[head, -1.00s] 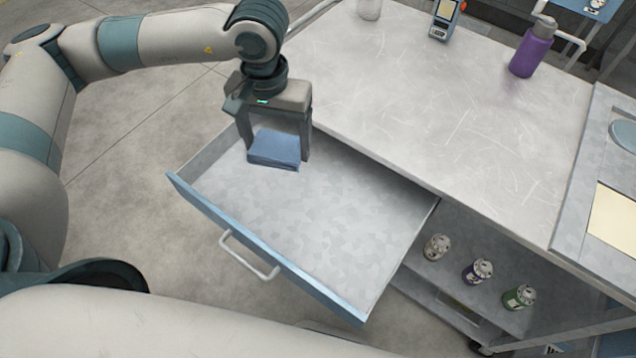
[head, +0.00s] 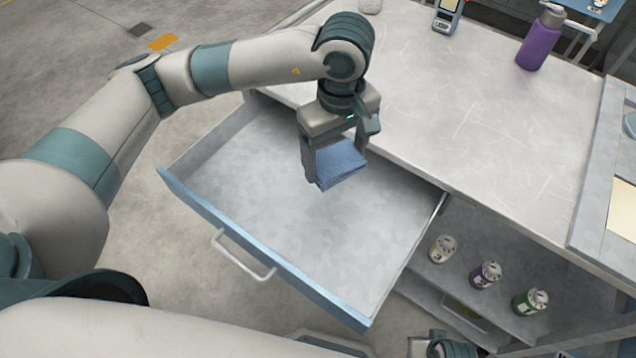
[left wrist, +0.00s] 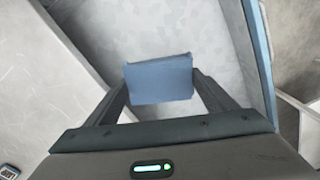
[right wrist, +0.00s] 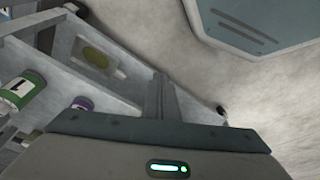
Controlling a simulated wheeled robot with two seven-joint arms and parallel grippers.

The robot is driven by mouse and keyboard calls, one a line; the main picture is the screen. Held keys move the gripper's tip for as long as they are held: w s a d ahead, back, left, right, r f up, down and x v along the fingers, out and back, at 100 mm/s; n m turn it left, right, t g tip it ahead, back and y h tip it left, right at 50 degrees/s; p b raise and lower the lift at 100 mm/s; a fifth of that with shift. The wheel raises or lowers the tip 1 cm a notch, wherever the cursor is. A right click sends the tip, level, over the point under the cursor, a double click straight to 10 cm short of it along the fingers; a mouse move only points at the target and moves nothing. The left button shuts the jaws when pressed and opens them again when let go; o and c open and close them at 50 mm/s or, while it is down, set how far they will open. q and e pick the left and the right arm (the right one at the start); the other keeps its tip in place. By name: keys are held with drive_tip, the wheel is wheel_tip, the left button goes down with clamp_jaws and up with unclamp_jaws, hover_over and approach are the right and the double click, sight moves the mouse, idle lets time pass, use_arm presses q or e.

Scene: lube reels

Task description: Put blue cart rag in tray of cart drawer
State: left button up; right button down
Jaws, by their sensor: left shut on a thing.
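The blue cart rag (head: 342,166) is a folded cloth held between the two fingers of my left gripper (head: 334,168). It hangs over the inside of the open cart drawer, and its height above the floor of the drawer is hard to judge. The left wrist view also shows the rag (left wrist: 160,80) between the fingertips, with grey drawer floor behind it. The drawer tray (head: 250,190) is grey, empty and pulled out, with a blue front and a white handle. My right gripper (right wrist: 163,98) has its fingers together and empty, low beside the cart's lower shelf.
The cart top (head: 450,110) holds a purple bottle (head: 541,40) and a handheld device (head: 446,14) at its back. Several cans, among them a green one (head: 530,301), stand on the shelf below, right of the drawer. Most of the drawer floor is free.

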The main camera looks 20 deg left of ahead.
sight(353, 164)
use_arm(q)
drive_tip(key=d+n, duration=0.1)
drive_tip(key=d+f+b, duration=0.1)
drive_tip(key=d+n, duration=0.1)
drive_tip(key=shift+d+f+n, duration=0.2)
drive_tip(key=shift+f+n, duration=0.1)
drive_tip(key=shift+f, duration=0.05)
use_arm(e)
wheel_tip(353, 164, up, 9)
use_arm(q)
drive_tip(key=shift+s+d+f+n+b, duration=0.1)
drive_tip(key=shift+d+f+n+b, duration=0.1)
drive_tip(key=shift+d+n+b, duration=0.25)
drive_tip(key=shift+s+d+f+n+b, duration=0.1)
drive_tip(key=shift+d+f+n+b, duration=0.1)
drive_tip(key=shift+d+n, duration=0.35)
use_arm(e)
drive_tip(key=a+f+t+y, duration=0.1)
drive_tip(key=a+f+t, duration=0.2)
drive_tip(key=f, duration=2.4)
drive_tip(key=shift+w+a+f, duration=0.2)
drive_tip(key=shift+f, duration=0.2)
